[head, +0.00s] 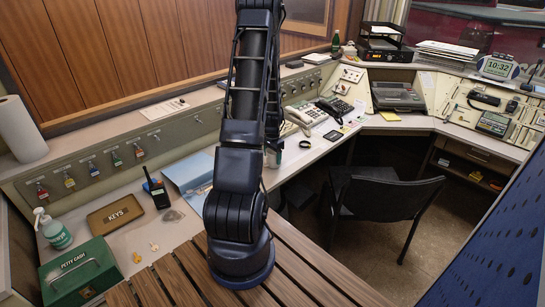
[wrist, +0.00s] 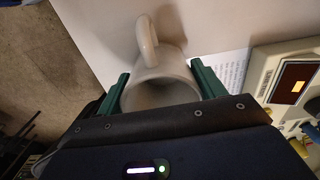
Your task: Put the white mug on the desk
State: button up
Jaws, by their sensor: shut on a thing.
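The white mug (wrist: 160,88) is between the two green fingers of my gripper (wrist: 160,73) in the wrist view, with its handle pointing to the top of the picture. The fingers are shut on the mug's sides. Pale desk surface (wrist: 215,25) shows beyond the mug; I cannot tell whether the mug touches it. In the head view the desk (head: 425,122) runs along the wall and curves to the right. My arm hides most of my gripper and the mug there.
A cream desk phone (head: 304,115) and a dark phone (head: 334,107) stand on the desk behind my arm. A black ring (head: 304,144) lies near them. A black chair (head: 385,205) stands in front of the desk. A green cash box (head: 82,272) is at lower left.

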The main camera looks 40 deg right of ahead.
jog(key=o, duration=1.2)
jog(key=shift+c, duration=0.2)
notch_tip(320, 180, up, 12)
jog(key=shift+r, duration=0.15)
jog(key=w+a+r+n+t, duration=0.1)
jog(key=w+a+r+n, duration=0.25)
jog(key=a+r, duration=0.75)
jog(key=w+a+r+n+t, duration=0.15)
jog(key=a+r+n, duration=0.35)
jog(key=a+r, duration=0.5)
jog(key=s+a+r+n, duration=0.2)
jog(key=s+a, duration=0.3)
jog(key=a, duration=0.3)
jog(key=s+a+r+n+t, duration=0.1)
jog(key=s+a+r+n, duration=0.2)
jog(key=a, duration=0.5)
jog(key=s+a+r+n+t, duration=0.1)
jog(key=s+a+r+n, duration=0.2)
jog(key=s+a, duration=0.4)
jog(key=shift+a+n, duration=0.7)
jog(key=shift+n, duration=0.05)
